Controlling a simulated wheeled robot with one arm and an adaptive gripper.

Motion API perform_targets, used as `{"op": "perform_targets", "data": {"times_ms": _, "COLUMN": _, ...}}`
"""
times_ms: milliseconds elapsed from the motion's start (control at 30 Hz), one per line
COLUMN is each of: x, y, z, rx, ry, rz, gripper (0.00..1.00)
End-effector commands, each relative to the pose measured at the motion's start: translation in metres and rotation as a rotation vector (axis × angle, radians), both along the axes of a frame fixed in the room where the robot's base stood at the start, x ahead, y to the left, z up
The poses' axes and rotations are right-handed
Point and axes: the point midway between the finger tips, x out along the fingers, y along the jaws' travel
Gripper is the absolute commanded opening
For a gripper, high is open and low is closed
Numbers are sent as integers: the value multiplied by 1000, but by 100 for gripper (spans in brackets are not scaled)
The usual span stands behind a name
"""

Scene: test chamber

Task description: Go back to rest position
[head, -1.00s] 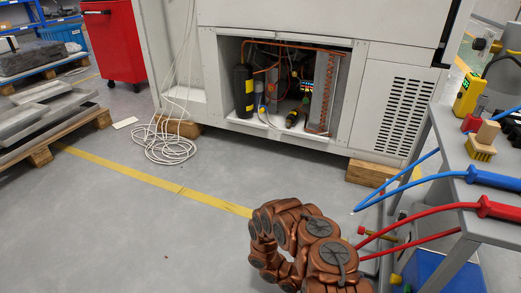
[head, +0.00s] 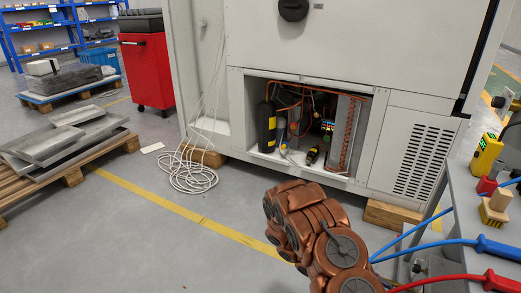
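My copper-brown arm shows at the bottom centre in the head view, its jointed links bent and pointing up and left over the floor. I see no gripper fingers in this view. The arm is in front of the large white chamber (head: 345,45), apart from it as far as I can tell. The chamber's open lower bay (head: 300,165) shows copper pipes, a black cylinder (head: 266,127) and wiring.
A grey table (head: 465,190) at right holds a yellow meter (head: 486,155), a wooden-handled brush (head: 495,208), and blue (head: 495,247) and red (head: 500,283) hose tools. Coiled white cable (head: 193,178), pallet with metal trays (head: 65,140) and red cabinet (head: 147,70) stand left. Grey floor is clear at lower left.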

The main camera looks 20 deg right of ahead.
Motion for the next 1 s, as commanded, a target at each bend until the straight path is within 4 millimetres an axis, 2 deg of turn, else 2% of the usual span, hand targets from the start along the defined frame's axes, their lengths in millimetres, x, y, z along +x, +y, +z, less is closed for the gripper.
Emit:
{"op": "perform_targets", "data": {"times_ms": 33, "x": 0, "y": 2, "z": 21, "rx": -3, "ry": -26, "rz": -9, "gripper": 52}}
{"op": "perform_targets", "data": {"times_ms": 300, "x": -2, "y": 17, "z": 88, "rx": -3, "ry": -165, "rz": -55, "gripper": 52}}
{"op": "perform_targets", "data": {"times_ms": 700, "x": -9, "y": 46, "z": 176, "rx": 25, "ry": -385, "rz": -115, "gripper": 52}}
{"op": "perform_targets", "data": {"times_ms": 1000, "x": -16, "y": 72, "z": 235, "rx": 69, "ry": -556, "rz": -150, "gripper": 52}}
